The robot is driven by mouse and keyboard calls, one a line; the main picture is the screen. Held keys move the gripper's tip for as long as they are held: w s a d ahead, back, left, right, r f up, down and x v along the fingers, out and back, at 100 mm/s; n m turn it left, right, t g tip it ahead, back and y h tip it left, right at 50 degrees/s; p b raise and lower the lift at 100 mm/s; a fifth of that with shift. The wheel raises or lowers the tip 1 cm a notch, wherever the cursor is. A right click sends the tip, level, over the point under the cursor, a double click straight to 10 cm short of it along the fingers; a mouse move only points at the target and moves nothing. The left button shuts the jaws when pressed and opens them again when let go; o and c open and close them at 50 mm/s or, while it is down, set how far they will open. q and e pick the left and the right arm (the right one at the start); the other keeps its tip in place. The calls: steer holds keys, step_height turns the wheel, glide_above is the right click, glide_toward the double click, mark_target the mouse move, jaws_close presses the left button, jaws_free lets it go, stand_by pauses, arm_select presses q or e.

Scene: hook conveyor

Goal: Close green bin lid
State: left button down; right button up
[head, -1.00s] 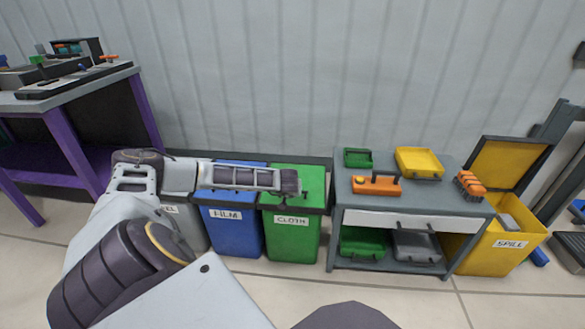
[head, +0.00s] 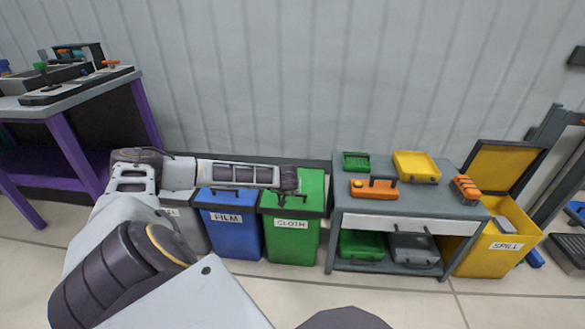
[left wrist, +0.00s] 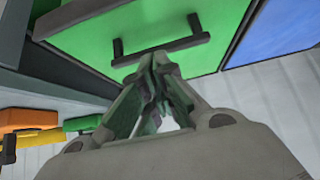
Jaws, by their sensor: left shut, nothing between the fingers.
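The green bin (head: 291,243), labelled CLOTH, stands between the blue bin and the grey cart in the head view. My left gripper (head: 290,196) is over the front part of the lid. Its fingers (left wrist: 158,62) are shut and empty, close to the handle; I cannot tell whether they touch it. My right gripper is not in view.
The blue FILM bin (head: 233,234) stands just left. The grey cart (head: 434,201) on the right carries green, yellow and orange boxes. The yellow SPILL bin (head: 489,247) has its lid (head: 500,166) raised. A purple-legged bench (head: 75,148) stands far left.

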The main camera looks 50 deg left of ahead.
arm_select(q)
steer(key=s+d+f+p, duration=0.2)
steer(key=s+d, duration=0.4)
steer(key=s, duration=0.1)
steer(key=shift+f, duration=0.3)
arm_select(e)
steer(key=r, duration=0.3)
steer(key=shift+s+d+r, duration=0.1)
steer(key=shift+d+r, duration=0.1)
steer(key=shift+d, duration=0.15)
arm_select(q)
steer(key=shift+s, duration=0.1)
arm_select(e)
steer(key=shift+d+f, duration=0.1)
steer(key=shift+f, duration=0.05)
